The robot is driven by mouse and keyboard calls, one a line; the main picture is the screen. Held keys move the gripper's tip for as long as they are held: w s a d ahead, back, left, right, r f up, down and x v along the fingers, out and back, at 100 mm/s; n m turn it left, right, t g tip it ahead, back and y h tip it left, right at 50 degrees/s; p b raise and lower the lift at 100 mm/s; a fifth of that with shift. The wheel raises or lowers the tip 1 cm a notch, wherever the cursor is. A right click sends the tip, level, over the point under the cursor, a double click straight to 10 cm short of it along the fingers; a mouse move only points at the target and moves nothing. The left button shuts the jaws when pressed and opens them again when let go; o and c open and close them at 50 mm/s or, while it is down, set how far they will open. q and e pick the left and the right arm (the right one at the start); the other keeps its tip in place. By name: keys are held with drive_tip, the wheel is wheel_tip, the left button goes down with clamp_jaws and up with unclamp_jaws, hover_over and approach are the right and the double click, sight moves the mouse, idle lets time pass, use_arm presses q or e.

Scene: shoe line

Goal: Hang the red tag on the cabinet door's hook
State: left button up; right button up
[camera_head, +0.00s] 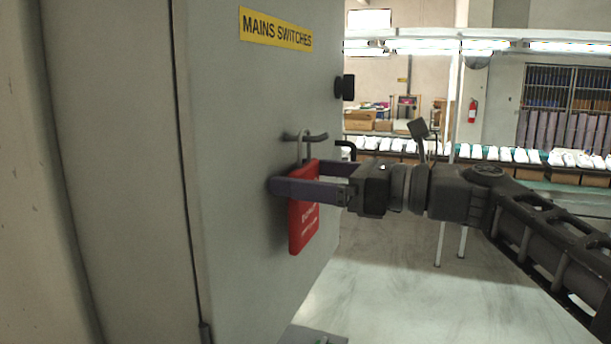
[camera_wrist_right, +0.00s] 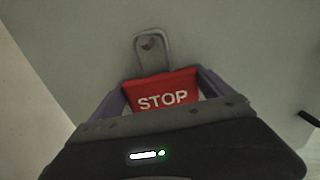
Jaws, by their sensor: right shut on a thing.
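The red tag (camera_head: 303,222) hangs upright close to the grey cabinet door (camera_head: 235,130) in the head view. Its grey loop (camera_head: 307,146) rises to the dark hook (camera_head: 290,137) on the door and overlaps it; I cannot tell for certain whether the loop is over it. My right gripper (camera_head: 292,186) reaches in from the right and is shut on the red tag by its sides. In the right wrist view the red tag (camera_wrist_right: 165,92) reads STOP between the purple fingers, its loop (camera_wrist_right: 151,50) against the door. My left gripper is not in view.
A yellow MAINS SWITCHES label (camera_head: 276,29) is above the hook, and a black knob (camera_head: 345,87) is at the door's right edge. A conveyor with white shoes (camera_head: 520,155) stands in the background. The floor (camera_head: 390,275) right of the door is clear.

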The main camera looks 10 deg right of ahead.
drive_tip(key=o, duration=1.1)
drive_tip(key=shift+o, duration=0.2)
drive_tip(key=shift+d, duration=0.1)
drive_tip(key=b+v, duration=0.2)
drive_tip(key=v, duration=0.5)
drive_tip(key=shift+s+d, duration=0.3)
